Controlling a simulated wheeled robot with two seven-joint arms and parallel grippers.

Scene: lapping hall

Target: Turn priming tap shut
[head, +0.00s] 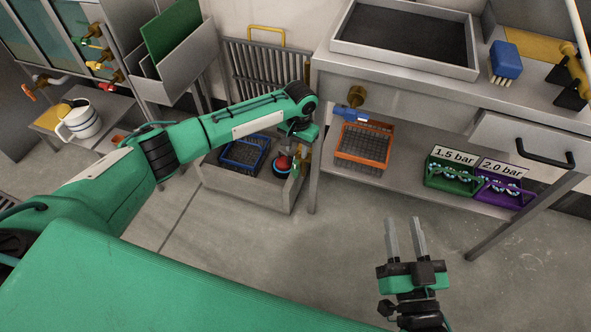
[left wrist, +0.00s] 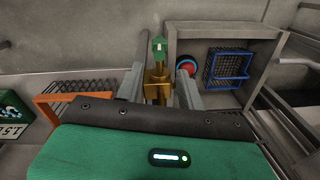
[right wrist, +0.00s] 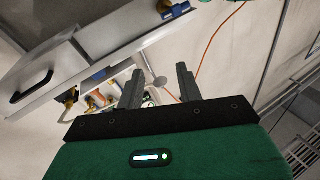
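A brass tap (left wrist: 158,82) with a green handle (left wrist: 158,46) shows in the left wrist view, low by a grey bin; I take it for the priming tap. My left gripper (left wrist: 160,88) is open, its fingers on either side of the brass body, with narrow gaps visible. Whether either finger touches it I cannot tell. In the head view the left gripper (head: 300,150) is small and partly hidden by its own wrist. My right gripper (head: 404,220) is open and empty above the floor, its fingers also showing in the right wrist view (right wrist: 158,75).
A grey bin (head: 262,197) holds a blue basket (head: 243,153) and a red round object (head: 283,165). The bench carries a tray (head: 345,45); a blue-handled brass tap (head: 354,105) hangs below. An orange basket (head: 363,145) stands on the lower shelf. The floor ahead is clear.

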